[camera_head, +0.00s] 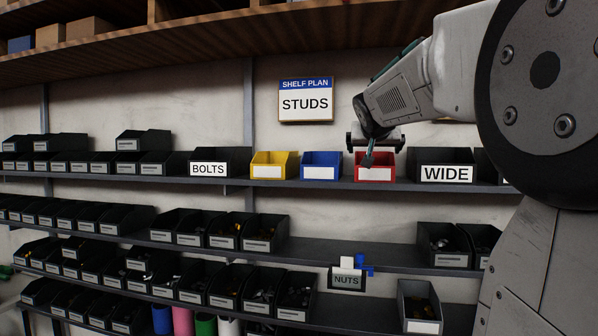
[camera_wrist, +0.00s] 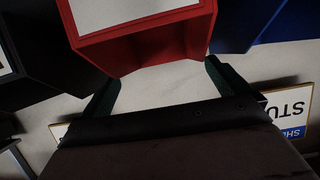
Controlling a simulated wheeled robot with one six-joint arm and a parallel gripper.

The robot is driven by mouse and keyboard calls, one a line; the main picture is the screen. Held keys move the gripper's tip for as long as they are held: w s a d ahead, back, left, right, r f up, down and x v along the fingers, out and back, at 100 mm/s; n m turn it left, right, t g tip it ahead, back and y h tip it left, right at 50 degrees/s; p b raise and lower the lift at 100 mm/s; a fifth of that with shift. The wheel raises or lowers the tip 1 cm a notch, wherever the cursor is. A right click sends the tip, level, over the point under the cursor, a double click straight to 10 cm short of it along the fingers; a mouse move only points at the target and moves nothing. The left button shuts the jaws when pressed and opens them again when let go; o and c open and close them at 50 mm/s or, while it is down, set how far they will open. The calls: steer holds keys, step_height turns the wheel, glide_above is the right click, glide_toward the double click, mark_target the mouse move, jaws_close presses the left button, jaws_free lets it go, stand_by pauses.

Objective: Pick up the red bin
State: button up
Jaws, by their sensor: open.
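The red bin (camera_head: 375,172) sits on the upper bin shelf between the blue bin and the black WIDE bin, with a blank white label on its front. My gripper (camera_head: 376,147) is over it, pointing down and hiding part of its top. In the wrist view the red bin (camera_wrist: 140,38) shows at the top, upside down. The two dark green fingers (camera_wrist: 162,72) are spread apart and empty, their tips near the corners of the bin's edge. I cannot tell whether they touch it.
The blue bin (camera_head: 321,166) stands close left of the red one, and the WIDE bin (camera_head: 445,165) to the right. A yellow bin (camera_head: 274,165) is further left. The STUDS sign (camera_head: 305,101) hangs on the wall above. A wooden shelf (camera_head: 200,42) runs overhead.

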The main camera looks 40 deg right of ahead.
steer(key=x, duration=0.4)
steer(key=shift+w+d+f, duration=0.2)
steer(key=shift+d, duration=0.1)
steer(key=c, duration=0.7)
steer(key=shift+c, duration=0.2)
steer(key=shift+r, duration=0.15)
